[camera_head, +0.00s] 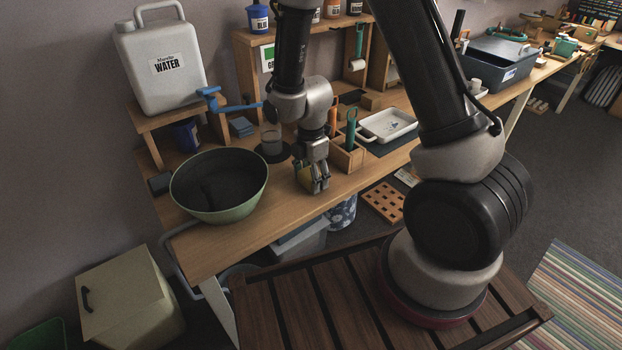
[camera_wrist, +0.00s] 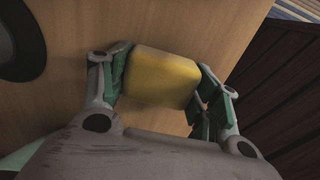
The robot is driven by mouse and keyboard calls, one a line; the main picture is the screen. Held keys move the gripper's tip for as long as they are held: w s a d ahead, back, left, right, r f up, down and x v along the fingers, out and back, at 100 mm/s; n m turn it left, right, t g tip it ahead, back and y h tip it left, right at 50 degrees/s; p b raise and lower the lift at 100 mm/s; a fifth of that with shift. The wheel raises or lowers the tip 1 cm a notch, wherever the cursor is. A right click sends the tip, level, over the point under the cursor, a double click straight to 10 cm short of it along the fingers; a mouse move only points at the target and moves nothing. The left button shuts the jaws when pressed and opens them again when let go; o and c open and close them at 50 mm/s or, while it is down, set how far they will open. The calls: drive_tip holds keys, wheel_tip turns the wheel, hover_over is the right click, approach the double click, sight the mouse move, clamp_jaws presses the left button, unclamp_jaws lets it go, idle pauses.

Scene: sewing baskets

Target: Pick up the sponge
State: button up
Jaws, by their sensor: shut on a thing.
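The sponge (camera_wrist: 160,78) is a yellow block between my gripper's two fingers in the wrist view, over the wooden worktop. In the head view the sponge (camera_head: 304,178) shows only as a small yellowish patch, mostly hidden by the fingers. My gripper (camera_head: 319,187) points down near the front edge of the worktop and is shut on the sponge. In the wrist view the fingers of my gripper (camera_wrist: 165,88) press on its left and right sides. I cannot tell whether the sponge touches the worktop or is just above it.
A green bowl (camera_head: 222,204) stands to the left of my gripper. A wooden holder (camera_head: 346,157) with upright tools is close on the right. A white tray (camera_head: 388,125) lies further right. The worktop's front edge is near.

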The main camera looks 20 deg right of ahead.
drive_tip(key=shift+r, duration=0.1)
wheel_tip(320, 180, up, 10)
drive_tip(key=shift+f, duration=0.1)
idle(0.3)
